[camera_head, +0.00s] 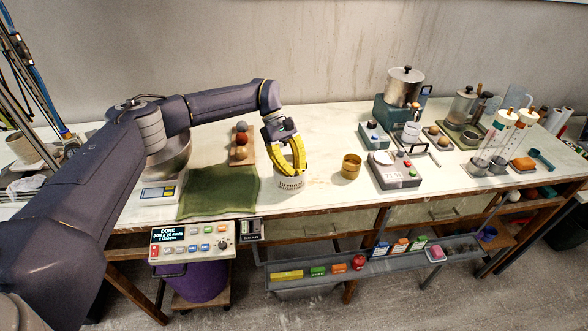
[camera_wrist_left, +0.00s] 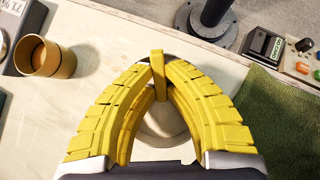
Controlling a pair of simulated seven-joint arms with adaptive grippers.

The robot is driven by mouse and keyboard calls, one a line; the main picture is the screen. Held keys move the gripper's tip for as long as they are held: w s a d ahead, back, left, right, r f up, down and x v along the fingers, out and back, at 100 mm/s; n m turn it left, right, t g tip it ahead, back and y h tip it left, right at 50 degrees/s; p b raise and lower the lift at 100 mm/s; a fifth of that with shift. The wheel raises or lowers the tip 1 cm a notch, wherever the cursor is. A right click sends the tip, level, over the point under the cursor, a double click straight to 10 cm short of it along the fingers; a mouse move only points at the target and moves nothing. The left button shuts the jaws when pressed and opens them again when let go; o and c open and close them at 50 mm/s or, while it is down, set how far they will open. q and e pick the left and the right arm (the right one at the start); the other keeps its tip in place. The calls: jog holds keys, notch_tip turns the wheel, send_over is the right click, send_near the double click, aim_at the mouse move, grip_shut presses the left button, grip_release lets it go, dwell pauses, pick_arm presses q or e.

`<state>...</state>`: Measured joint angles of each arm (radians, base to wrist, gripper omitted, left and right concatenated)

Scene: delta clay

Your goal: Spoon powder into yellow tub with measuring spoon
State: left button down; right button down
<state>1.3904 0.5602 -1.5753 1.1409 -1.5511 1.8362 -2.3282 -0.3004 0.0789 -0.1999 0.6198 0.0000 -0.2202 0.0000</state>
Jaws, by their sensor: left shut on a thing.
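My left gripper (camera_head: 293,169) is above the white tub (camera_head: 290,185) with dark lettering, its yellow fingers pointing down. In the left wrist view the fingertips (camera_wrist_left: 158,64) are shut on a narrow yellow upright piece (camera_wrist_left: 158,78), which looks like the measuring spoon's handle. The spoon's bowl is hidden. The pale round tub shows between and behind the fingers (camera_wrist_left: 165,128); I cannot tell whether the spoon touches the powder. The yellow tub (camera_head: 351,168) stands upright to the right, apart from the gripper; it also shows in the left wrist view (camera_wrist_left: 52,60). My right gripper is out of view.
A grey device (camera_head: 396,175) stands right of the yellow tub. A control panel (camera_head: 192,243) is at the front edge. The table between the tubs is clear.

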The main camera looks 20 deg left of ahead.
pick_arm(q)
jog(key=shift+a, duration=0.1)
jog(key=shift+r, duration=4.25)
